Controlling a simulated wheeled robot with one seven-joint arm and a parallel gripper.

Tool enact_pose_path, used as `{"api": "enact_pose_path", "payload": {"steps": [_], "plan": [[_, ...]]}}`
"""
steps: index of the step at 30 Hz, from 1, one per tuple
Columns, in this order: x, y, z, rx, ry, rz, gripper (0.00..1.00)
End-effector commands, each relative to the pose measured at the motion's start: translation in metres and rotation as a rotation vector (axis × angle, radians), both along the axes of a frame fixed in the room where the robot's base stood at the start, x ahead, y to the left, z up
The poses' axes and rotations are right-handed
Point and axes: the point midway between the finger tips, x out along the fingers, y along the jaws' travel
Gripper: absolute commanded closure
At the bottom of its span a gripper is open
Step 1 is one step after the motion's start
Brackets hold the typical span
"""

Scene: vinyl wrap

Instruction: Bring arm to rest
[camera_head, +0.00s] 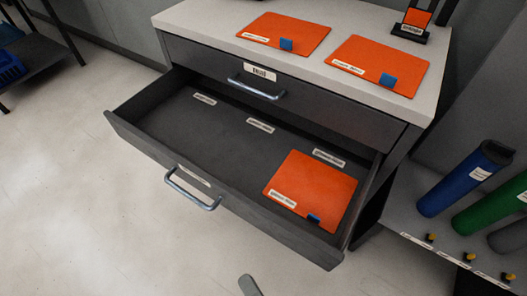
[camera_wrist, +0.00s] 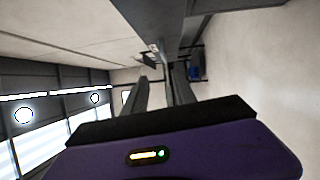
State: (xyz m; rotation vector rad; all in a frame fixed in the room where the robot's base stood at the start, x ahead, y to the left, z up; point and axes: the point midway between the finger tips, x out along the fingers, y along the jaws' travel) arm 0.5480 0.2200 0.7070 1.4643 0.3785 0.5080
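My gripper (camera_wrist: 161,80) shows in the wrist view with its two grey fingers apart and nothing between them. The wrist view looks out into the room, with no orange sheet in sight. In the head view, a small grey piece (camera_head: 249,286) at the bottom edge looks like part of my arm or gripper. It is in front of the open drawer and apart from it. Most of my arm is outside the head view.
The lower drawer (camera_head: 150,128) is pulled out, with an orange sheet (camera_head: 313,187) inside at right. Two orange sheets (camera_head: 283,33) (camera_head: 378,65) lie on the cabinet top (camera_head: 200,15). The floor (camera_head: 80,220) at left is clear.

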Motion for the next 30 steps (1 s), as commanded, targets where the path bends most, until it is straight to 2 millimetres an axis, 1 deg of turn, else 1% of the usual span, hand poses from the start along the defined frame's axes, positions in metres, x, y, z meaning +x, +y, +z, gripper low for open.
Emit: {"api": "enact_pose_path", "payload": {"steps": [8,14,20,21,24,30], "plan": [[-0.006,-0.043,0.004,0.222,0.165,-0.105,0.67],[-0.017,-0.089,0.008,0.489,0.333,-0.222,0.67],[-0.037,-0.144,0.014,0.848,0.512,-0.371,0.67],[-0.042,-0.155,0.015,0.928,0.544,-0.403,0.67],[-0.055,-0.181,0.019,1.132,0.618,-0.479,0.67],[-0.080,-0.219,0.029,1.512,0.720,-0.604,0.67]]}}
